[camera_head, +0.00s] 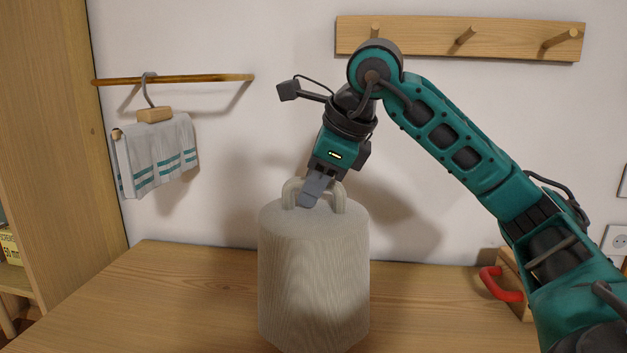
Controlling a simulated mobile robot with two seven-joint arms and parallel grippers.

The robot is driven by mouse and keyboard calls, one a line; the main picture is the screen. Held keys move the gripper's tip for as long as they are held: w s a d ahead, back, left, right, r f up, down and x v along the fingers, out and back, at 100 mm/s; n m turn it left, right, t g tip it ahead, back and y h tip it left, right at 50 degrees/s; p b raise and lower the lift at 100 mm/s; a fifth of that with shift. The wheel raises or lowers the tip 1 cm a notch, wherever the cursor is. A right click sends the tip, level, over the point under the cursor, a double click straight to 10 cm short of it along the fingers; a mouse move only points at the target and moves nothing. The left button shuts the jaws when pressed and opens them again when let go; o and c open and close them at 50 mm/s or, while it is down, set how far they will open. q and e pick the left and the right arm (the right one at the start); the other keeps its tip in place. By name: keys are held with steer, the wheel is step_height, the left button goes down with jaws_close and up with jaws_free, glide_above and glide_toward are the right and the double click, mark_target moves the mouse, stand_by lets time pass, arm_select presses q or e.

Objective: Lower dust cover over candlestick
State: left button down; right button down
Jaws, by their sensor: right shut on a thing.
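The dust cover (313,275) is a pale grey, ribbed cylinder with a looped handle on its top. It is upright at the middle of the wooden table (190,285). My right gripper (309,198) comes down from above and is shut on the handle of the cover. The candlestick does not show; whether it is under the cover cannot be seen. I cannot tell whether the cover's lower edge touches the table. My left gripper is not in view.
A towel (155,160) hangs from a wall rail at the left. A peg rack (460,38) is high on the wall. A wooden block with a red handle (502,285) is at the right, near my right arm. The table left of the cover is clear.

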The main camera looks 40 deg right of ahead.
mark_target(315, 210)
step_height(315, 210, down, 3)
steer(key=shift+r+b, duration=0.1)
steer(key=shift+b, duration=0.8)
step_height(315, 210, down, 2)
steer(key=shift+f+b, duration=0.1)
steer(key=shift+b, duration=0.8)
steer(key=shift+f+b, duration=0.4)
steer(key=shift+f, duration=0.15)
steer(key=c, duration=1.2)
jaws_free()
steer(key=shift+c, duration=0.2)
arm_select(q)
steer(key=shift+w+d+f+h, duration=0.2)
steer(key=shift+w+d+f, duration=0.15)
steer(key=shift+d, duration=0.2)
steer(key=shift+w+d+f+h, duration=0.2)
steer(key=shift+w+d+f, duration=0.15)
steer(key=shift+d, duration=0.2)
arm_select(e)
steer(key=o, duration=0.4)
